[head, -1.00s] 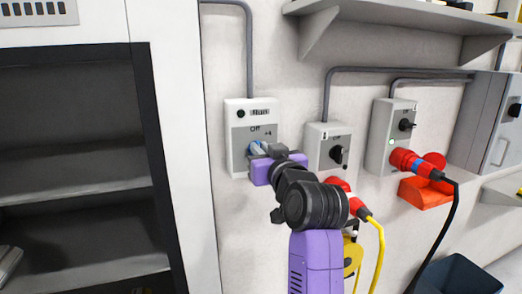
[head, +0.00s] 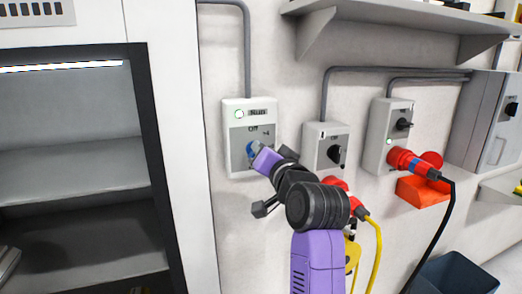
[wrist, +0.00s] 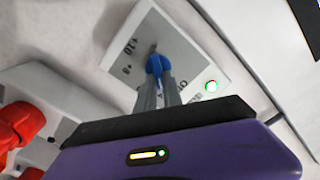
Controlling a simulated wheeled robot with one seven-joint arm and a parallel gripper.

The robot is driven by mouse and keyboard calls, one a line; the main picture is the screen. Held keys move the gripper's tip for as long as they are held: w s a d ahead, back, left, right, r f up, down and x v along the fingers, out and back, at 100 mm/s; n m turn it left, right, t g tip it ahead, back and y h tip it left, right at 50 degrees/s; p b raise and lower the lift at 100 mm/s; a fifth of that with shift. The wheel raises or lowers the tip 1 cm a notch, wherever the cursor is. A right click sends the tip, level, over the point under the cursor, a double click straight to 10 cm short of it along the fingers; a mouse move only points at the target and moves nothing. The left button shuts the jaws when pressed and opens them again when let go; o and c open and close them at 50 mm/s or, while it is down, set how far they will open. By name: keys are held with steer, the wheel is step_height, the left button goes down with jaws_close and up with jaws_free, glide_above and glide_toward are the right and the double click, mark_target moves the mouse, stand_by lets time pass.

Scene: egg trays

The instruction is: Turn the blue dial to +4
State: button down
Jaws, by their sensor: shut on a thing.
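The blue dial (head: 250,148) is on a light grey control box (head: 236,165) on the wall, left of centre in the head view. "Off" and "+4" are printed above it. In the wrist view the dial (wrist: 157,64) sits between the two grey fingers of my gripper (wrist: 158,82), which is shut on it. The fingers hide part of the dial, so its exact pointing is hard to read. A ring lamp on the box (wrist: 211,87) glows green. My purple gripper body is tilted in the head view.
An open cabinet (head: 138,120) with lit shelves stands at the left. Right of the dial box are two more switch boxes (head: 313,150) (head: 379,120), with red plugs (head: 410,161) and cables below. A shelf (head: 400,12) juts out above.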

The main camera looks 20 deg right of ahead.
steer(key=shift+d+m, duration=0.1)
steer(key=shift+m, duration=0.5)
steer(key=c, duration=1.5)
jaws_free()
steer(key=s+b, duration=0.1)
steer(key=s, duration=0.6)
steer(key=shift+s+b, duration=0.3)
steer(key=shift+s, duration=0.1)
